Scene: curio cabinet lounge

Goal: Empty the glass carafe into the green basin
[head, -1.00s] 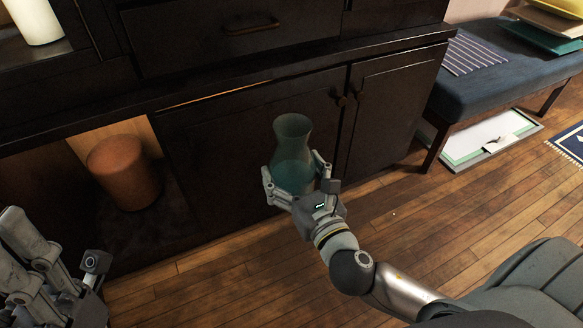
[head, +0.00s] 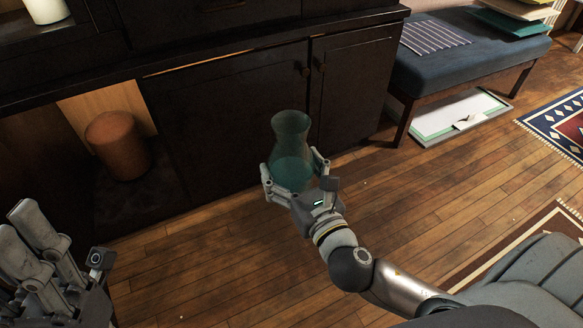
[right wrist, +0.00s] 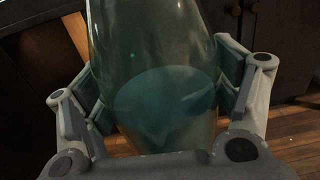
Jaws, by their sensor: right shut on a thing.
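The glass carafe (head: 291,135) is a clear teal-tinted vessel with a narrow neck and flared top. It is upright in the head view, with bluish liquid in its lower part. My right gripper (head: 294,181) is shut around its lower body and holds it above the floor, in front of the cabinet. In the right wrist view the carafe (right wrist: 152,50) fills the middle between the fingers, and the liquid surface shows inside. My left gripper (head: 40,245) is at the lower left, away from the carafe, its fingers apart and empty. I see no green basin in these views.
A dark cabinet (head: 225,110) stands behind the carafe, with an orange-brown stool (head: 118,147) in its open bay. A blue bench (head: 450,65) with a striped cloth (head: 434,37) is at the upper right. Patterned rugs (head: 560,122) lie at the right. The wooden floor (head: 420,190) between is open.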

